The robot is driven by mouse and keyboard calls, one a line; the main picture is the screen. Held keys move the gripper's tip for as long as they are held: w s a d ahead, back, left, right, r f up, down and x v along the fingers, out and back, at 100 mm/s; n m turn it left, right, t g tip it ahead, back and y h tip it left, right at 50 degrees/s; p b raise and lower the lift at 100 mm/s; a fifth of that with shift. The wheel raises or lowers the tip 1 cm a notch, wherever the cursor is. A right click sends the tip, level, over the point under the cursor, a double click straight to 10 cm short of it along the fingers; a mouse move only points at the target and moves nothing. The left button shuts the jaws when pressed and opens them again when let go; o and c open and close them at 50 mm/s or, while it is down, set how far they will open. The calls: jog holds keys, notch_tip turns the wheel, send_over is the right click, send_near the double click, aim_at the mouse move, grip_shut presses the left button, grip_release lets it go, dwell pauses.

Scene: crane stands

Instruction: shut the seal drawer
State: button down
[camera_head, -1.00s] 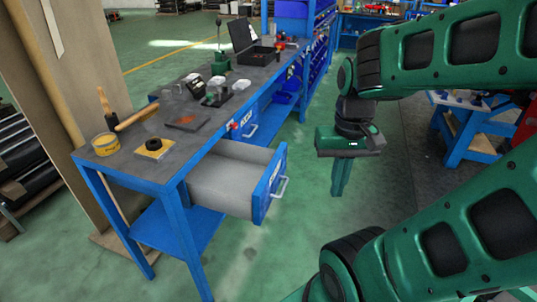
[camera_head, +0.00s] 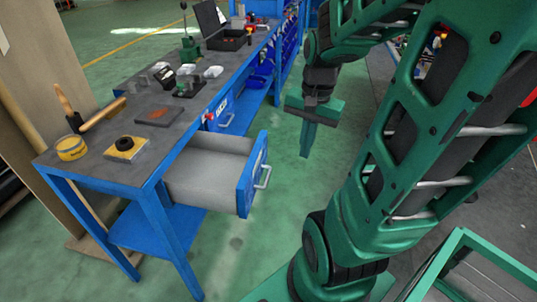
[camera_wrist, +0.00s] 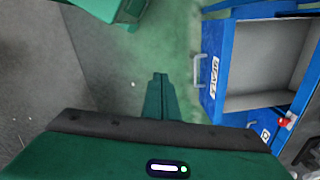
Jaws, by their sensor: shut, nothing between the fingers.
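The seal drawer (camera_head: 252,178) is pulled out from under the workbench, with a blue front, a metal handle and a grey, empty-looking inside. Its front also shows in the wrist view (camera_wrist: 211,66), with a white label and the handle on its outer face. My gripper (camera_head: 304,152) points down over the floor to the right of the drawer, apart from it. In the wrist view my gripper (camera_wrist: 159,82) has its fingers together, with nothing between them and clear floor between it and the handle.
The blue workbench (camera_head: 108,175) carries a yellow tin (camera_head: 70,148), a brush, a hammer, a black ring on a yellow block (camera_head: 125,147) and several small parts. Another drawer (camera_head: 222,112) farther along is shut. Green floor beside the bench is free.

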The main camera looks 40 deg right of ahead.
jog(key=w+d+f+m+t+y, duration=0.25)
jog(key=w+d+f+m, duration=0.5)
jog(key=w+m, duration=0.55)
jog(key=w+a+f+m, duration=0.1)
jog(key=w+f, duration=0.2)
jog(key=f, duration=0.1)
jog(key=w+a+f+m, duration=0.1)
jog(key=w+a+f, duration=0.1)
jog(key=f, duration=0.3)
jog(key=shift+w+a+f, duration=0.25)
jog(key=shift+w+f, duration=0.05)
jog(key=shift+w, duration=0.15)
jog(key=shift+a, duration=0.15)
